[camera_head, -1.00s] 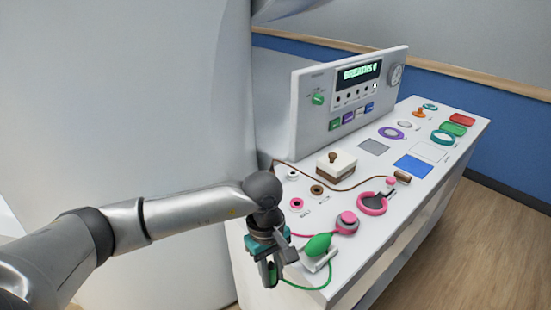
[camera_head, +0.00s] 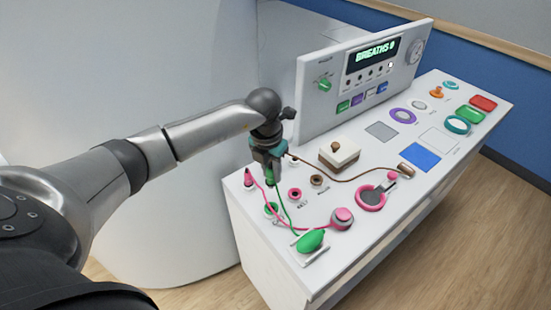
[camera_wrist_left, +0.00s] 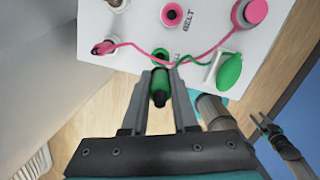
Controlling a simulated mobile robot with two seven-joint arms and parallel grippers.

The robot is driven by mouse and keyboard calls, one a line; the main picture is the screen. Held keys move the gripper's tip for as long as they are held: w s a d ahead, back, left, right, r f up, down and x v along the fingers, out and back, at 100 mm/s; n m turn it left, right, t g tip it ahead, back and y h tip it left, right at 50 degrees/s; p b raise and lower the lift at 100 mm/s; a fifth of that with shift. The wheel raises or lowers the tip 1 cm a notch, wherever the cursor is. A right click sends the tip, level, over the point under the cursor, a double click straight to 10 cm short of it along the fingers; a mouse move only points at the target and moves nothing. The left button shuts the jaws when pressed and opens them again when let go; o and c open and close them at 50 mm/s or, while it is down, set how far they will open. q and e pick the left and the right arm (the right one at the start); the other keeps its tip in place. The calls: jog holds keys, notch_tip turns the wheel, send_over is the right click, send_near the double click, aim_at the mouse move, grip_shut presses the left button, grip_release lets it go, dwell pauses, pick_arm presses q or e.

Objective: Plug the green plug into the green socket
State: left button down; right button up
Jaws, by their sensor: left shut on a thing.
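My left gripper (camera_head: 269,178) is shut on the green plug (camera_head: 270,182), which hangs from a green cord near the white console's left end. The left wrist view shows the plug (camera_wrist_left: 160,88) between the two fingers. The green socket (camera_head: 271,208) is a green ring in the console top, just below the plug in the head view. It also shows in the left wrist view (camera_wrist_left: 161,54), partly hidden beyond the plug. Plug and socket look apart. My right gripper (camera_wrist_left: 265,127) shows small at the right of the left wrist view; its opening is unclear.
A pink plug (camera_head: 248,179) stands at the left edge. A pink socket (camera_head: 295,193) and brown socket (camera_head: 316,181) lie right of the green one. A green bulb (camera_head: 312,240) sits at the front, beside a round pink piece (camera_head: 342,216). Pink and green cords cross the top.

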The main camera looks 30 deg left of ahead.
pick_arm(q)
jog(key=shift+w+a, duration=0.1)
jog(key=shift+f+b, duration=0.75)
jog(key=shift+f, duration=0.1)
notch_tip(320, 180, down, 6)
jog(key=b, duration=0.4)
jog(key=shift+b, duration=0.4)
jog(key=shift+f+b, duration=0.5)
jog(key=shift+f, duration=0.1)
jog(key=shift+f+b, duration=1.05)
jog(key=shift+f, duration=0.35)
jog(key=c, duration=0.6)
grip_release()
jog(key=shift+r, duration=0.1)
